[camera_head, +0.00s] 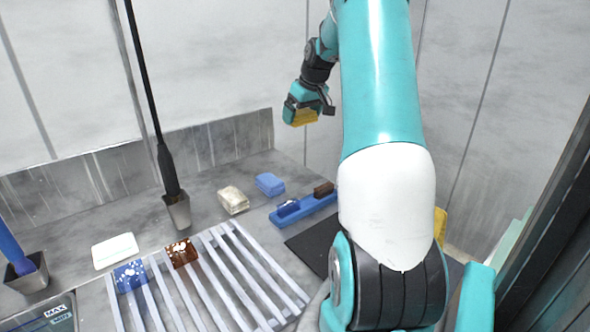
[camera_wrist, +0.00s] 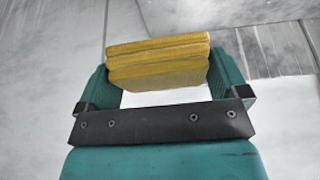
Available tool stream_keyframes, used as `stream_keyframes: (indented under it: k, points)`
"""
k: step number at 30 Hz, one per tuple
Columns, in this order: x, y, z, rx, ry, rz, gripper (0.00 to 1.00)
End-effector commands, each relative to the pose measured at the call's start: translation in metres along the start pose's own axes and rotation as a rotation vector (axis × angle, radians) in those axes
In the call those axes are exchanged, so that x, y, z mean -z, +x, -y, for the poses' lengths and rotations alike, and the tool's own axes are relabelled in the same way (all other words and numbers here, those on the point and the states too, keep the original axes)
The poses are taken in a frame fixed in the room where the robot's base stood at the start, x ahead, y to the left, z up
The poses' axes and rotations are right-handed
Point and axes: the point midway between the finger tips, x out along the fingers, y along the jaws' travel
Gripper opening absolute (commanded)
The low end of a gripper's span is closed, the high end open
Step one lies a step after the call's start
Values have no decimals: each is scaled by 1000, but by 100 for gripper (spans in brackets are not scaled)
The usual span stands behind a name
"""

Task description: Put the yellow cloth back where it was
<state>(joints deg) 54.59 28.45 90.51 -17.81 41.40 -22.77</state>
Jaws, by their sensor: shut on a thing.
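The yellow cloth is a folded block of layers, held between the two teal fingers of my gripper (camera_wrist: 160,85) in the wrist view. The cloth (camera_wrist: 158,58) spans the full gap between the fingertips. In the head view my gripper (camera_head: 304,108) is raised at the upper middle, in front of the pale wall, with the cloth (camera_head: 300,118) at its lower end. It is well above the counter. Another yellow thing (camera_head: 440,224) shows partly behind my arm on the right; most of it is hidden.
A slatted rack (camera_head: 236,284) holds a blue speckled block (camera_head: 130,276) and a brown one (camera_head: 181,252). A beige cloth (camera_head: 233,200), blue cloth (camera_head: 270,184), blue tray (camera_head: 318,206), white block (camera_head: 115,251) and dark mat (camera_head: 312,246) lie nearby. Tools stand in holders (camera_head: 178,212).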

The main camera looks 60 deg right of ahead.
Motion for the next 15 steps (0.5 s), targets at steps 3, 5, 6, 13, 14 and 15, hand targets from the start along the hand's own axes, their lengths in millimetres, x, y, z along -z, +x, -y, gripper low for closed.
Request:
stream_keyframes:
  k: [3,5,6,13,14,15]
  points:
    - [-15,33,1,4,2,7,63]
    - [-21,49,1,5,2,7,63]
    - [-26,59,1,4,2,7,63]
    - [-45,108,1,2,1,4,63]
    - [-46,111,1,2,1,3,63]
    - [-48,116,0,2,1,3,63]
